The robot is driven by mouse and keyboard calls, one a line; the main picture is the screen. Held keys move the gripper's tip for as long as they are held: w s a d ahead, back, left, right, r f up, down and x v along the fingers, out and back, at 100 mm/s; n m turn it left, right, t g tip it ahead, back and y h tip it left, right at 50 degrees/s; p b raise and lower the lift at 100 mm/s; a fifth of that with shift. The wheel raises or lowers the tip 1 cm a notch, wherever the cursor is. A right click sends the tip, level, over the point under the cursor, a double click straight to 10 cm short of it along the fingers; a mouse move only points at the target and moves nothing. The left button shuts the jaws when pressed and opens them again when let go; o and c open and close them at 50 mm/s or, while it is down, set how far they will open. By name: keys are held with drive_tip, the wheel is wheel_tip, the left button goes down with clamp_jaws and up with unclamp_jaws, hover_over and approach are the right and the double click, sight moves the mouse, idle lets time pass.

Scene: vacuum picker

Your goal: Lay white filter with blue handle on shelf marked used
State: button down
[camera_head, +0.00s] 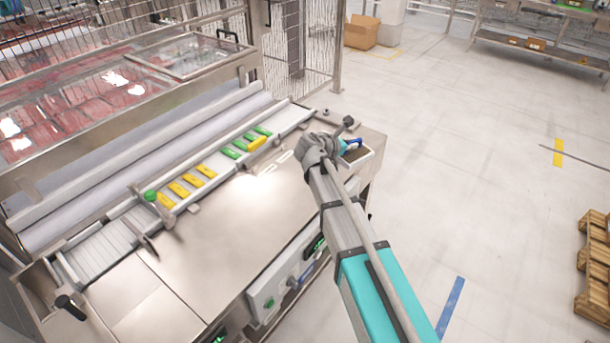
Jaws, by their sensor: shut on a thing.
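My arm reaches forward to the right end of the steel machine, and its grey wrist covers most of my gripper (343,141). A white filter with a blue handle (359,155) shows just right of the wrist, at the machine's right corner. My gripper is shut on it, though the wrist hides the fingers and the exact grip. I cannot make out any shelf marked used.
The steel machine top (225,215) has a rail with yellow and green pieces (205,172). A wire fence (300,50) stands behind. A steel rack (545,45) is at the back right, a cardboard box (361,33) at the back, pallets (594,265) at right. The floor right of the machine is clear.

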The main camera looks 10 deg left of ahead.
drive_tip(key=s+a+n+y, duration=0.1)
drive_tip(key=s+a, duration=0.3)
drive_tip(key=a, duration=0.5)
drive_tip(key=s+a+r+n+t+y+p, duration=0.1)
drive_tip(key=s+a, duration=0.4)
drive_tip(key=a, duration=0.5)
drive_tip(key=s+a+r+n+y+p, duration=0.1)
drive_tip(key=s+a, duration=0.4)
drive_tip(key=a, duration=0.4)
drive_tip(key=shift+s+a+t, duration=0.15)
drive_tip(key=shift+s+t, duration=0.05)
drive_tip(key=shift+t, duration=0.2)
drive_tip(key=shift+w+d+f+b, duration=1.3)
drive_tip(key=shift+d+f+b, duration=0.2)
drive_tip(key=shift+d, duration=0.25)
drive_tip(key=shift+w+d+f+b, duration=1.35)
drive_tip(key=shift+d+f+b, duration=0.15)
drive_tip(key=shift+d, duration=0.3)
drive_tip(key=shift+w+d+f+b, duration=1.3)
drive_tip(key=shift+d+f+b, duration=0.2)
drive_tip(key=shift+d, duration=0.25)
